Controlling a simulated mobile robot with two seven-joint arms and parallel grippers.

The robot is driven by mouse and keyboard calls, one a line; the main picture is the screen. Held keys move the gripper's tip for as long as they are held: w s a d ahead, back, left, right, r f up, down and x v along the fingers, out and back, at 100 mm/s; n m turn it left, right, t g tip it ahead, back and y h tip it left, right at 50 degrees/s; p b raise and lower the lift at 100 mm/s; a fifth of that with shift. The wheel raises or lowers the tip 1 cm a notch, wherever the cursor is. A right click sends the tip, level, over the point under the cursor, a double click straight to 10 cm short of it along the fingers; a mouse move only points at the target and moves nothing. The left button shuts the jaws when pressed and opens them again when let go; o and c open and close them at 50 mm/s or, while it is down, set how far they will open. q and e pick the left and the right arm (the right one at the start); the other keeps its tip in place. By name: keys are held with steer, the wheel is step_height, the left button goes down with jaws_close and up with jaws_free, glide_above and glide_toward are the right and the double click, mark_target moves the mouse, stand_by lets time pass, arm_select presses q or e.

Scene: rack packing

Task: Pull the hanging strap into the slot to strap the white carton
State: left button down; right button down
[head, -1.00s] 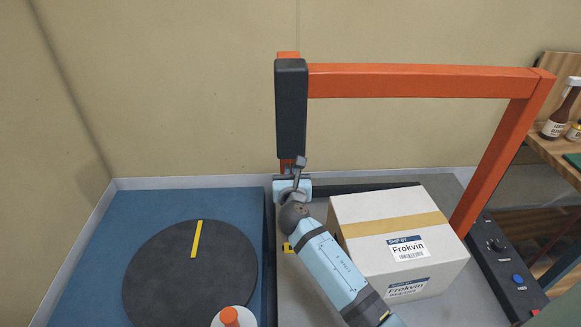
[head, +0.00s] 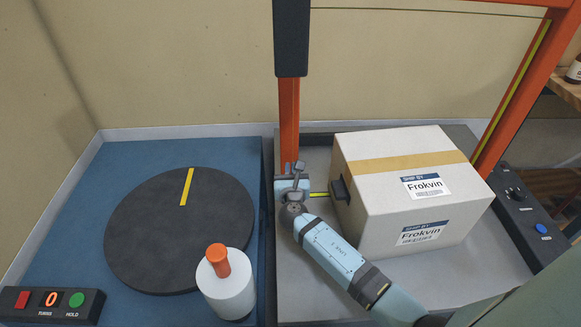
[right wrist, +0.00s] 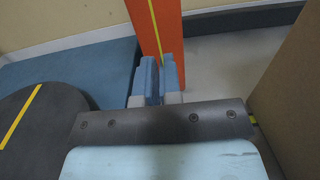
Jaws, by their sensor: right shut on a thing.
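The white carton (head: 385,200), with a tan tape band and Frokvin labels, sits on the grey bed under the orange arch. My right gripper (head: 293,184) is left of the carton, at the foot of the arch's left post. It is shut on the yellow strap (right wrist: 156,34), which runs between its fingers (right wrist: 159,78) against the orange post in the right wrist view. A short yellow piece (head: 320,194) shows between the gripper and a dark block (head: 339,190) at the carton's left side. I cannot make out the slot opening clearly. My left gripper is out of view.
The orange arch (head: 288,115) carries a dark sleeve (head: 291,40) and a yellow strip on its right post. A dark turntable (head: 150,235) and a white cylinder with orange knob (head: 228,288) stand left. Control panels lie at front left (head: 52,304) and right (head: 525,215).

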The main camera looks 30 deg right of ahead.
steer(key=shift+f, duration=0.2)
steer(key=c, duration=1.3)
jaws_free()
